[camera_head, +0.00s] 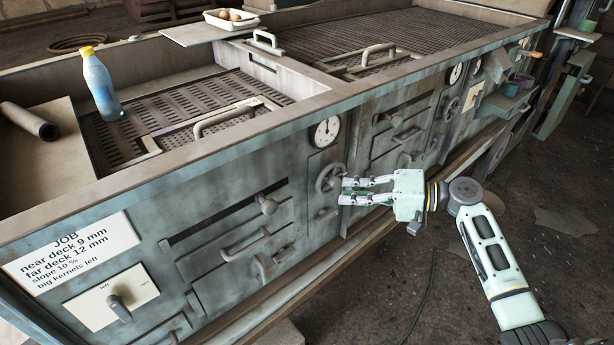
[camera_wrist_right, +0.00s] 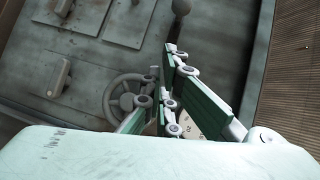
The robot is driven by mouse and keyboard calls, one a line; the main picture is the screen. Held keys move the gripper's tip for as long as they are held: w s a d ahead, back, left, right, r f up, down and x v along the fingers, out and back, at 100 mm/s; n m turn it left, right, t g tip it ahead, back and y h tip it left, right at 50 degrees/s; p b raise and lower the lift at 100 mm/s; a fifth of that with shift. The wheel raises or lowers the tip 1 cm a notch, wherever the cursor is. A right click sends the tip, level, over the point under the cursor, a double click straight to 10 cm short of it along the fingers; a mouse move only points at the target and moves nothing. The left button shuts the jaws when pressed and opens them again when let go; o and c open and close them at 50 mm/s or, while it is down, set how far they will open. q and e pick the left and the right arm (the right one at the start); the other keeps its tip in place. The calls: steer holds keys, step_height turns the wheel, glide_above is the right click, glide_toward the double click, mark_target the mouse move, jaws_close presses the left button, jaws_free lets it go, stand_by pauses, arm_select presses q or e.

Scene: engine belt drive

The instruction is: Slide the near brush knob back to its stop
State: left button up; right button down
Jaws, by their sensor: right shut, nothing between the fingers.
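A round grey knob (camera_head: 267,204), which looks like the near brush knob, sits in a dark slot on the machine's front panel, toward the slot's right part. My right gripper (camera_head: 344,191) is shut and empty. It is to the right of the knob, in front of the panel by a small handwheel (camera_head: 329,178), and apart from the knob. In the right wrist view the fingers (camera_wrist_right: 163,62) show with the handwheel (camera_wrist_right: 127,98) at their left. A round knob (camera_wrist_right: 181,7) there is at the top edge; I cannot tell if it is the same one. My left gripper is not in view.
Below the slot are a pull handle (camera_head: 247,241) and another lever (camera_head: 260,268). A round dial (camera_head: 326,131) is above the handwheel. A blue bottle (camera_head: 101,85) stands on the near deck. A job card (camera_head: 72,252) is at left. The floor at right is mostly clear.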

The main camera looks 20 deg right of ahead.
mark_target(266, 204)
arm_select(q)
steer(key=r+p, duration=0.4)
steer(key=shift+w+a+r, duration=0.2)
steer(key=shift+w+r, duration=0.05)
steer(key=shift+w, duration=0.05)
arm_select(e)
steer(key=w+a, duration=0.4)
steer(key=a, duration=0.8)
steer(key=shift+a+y, duration=0.15)
steer(key=shift+y, duration=0.15)
steer(key=shift+w, duration=0.15)
arm_select(q)
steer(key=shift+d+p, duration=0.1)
steer(key=shift+p, duration=0.2)
